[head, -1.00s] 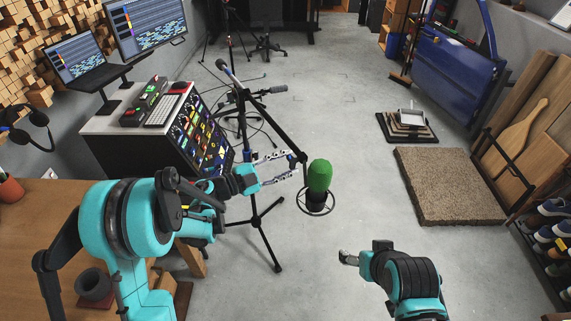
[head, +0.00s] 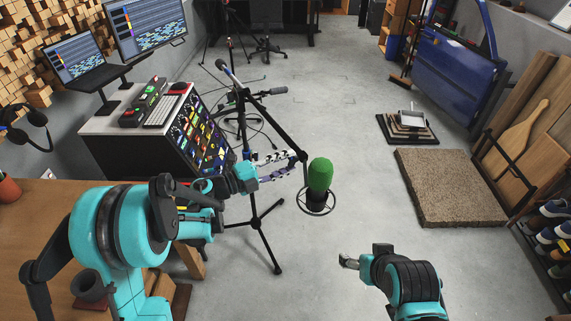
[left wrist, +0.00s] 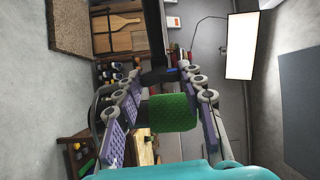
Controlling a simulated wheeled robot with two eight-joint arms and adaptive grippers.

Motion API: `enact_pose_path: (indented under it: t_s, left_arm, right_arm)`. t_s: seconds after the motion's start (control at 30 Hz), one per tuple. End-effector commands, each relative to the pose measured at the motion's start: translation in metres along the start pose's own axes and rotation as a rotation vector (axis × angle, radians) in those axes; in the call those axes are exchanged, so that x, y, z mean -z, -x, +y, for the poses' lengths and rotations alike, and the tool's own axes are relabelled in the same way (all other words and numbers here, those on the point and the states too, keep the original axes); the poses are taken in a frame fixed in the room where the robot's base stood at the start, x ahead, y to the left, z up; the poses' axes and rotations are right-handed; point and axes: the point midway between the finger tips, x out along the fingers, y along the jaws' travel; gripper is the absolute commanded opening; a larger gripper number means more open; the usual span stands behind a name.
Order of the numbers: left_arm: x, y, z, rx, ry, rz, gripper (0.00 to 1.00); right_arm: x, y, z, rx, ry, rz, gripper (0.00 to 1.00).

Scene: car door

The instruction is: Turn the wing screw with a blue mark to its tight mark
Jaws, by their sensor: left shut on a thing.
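My left gripper (head: 300,163) reaches from the left to the lower end of the black boom arm (head: 272,118) of a microphone stand. In the left wrist view its fingertips (left wrist: 160,76) close on a small dark part at the end of the dark boom, with a bit of blue (left wrist: 183,66) beside it. I take this part for the wing screw; the fingers mostly hide it, and its tight mark cannot be made out. A green foam-covered microphone (head: 320,174) hangs just right of the fingertips. My right gripper (head: 348,261) is at the lower right, away from the stand; its jaw opening is unclear.
The stand's tripod legs (head: 268,240) spread on the floor below my left gripper. A black equipment rack (head: 150,145) stands left of the stand. A wooden desk (head: 30,240) is at the left. A brown mat (head: 450,187) lies at right. The floor between is clear.

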Motion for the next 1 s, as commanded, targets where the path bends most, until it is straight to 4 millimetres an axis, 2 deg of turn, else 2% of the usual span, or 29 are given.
enact_pose_path:
  t_s: [0.3,0.7,0.73,0.8,1.0]
  left_arm:
    - [0.0004,-0.0001,0.0006,-0.001,-0.084,0.001,0.1]
    - [0.0005,0.0,0.0006,-0.002,-0.09,0.001,0.1]
    - [0.0005,0.0,0.0006,-0.002,-0.09,0.001,0.41]
    - [0.0004,-0.0001,0.0006,-0.001,-0.09,0.001,0.6]
    - [0.0002,0.0,0.0004,-0.001,-0.089,0.001,0.6]
  right_arm:
    - [-0.0011,-0.0016,0.0,0.0,0.0,0.0,0.75]
    - [-0.0011,-0.0016,0.0,0.0,0.0,0.0,0.75]
    - [-0.0011,-0.0016,0.0,0.0,0.0,0.0,0.75]
    - [-0.0011,-0.0016,0.0,0.0,0.0,0.0,0.75]
    - [-0.0011,-0.0016,0.0,0.0,0.0,0.0,0.75]
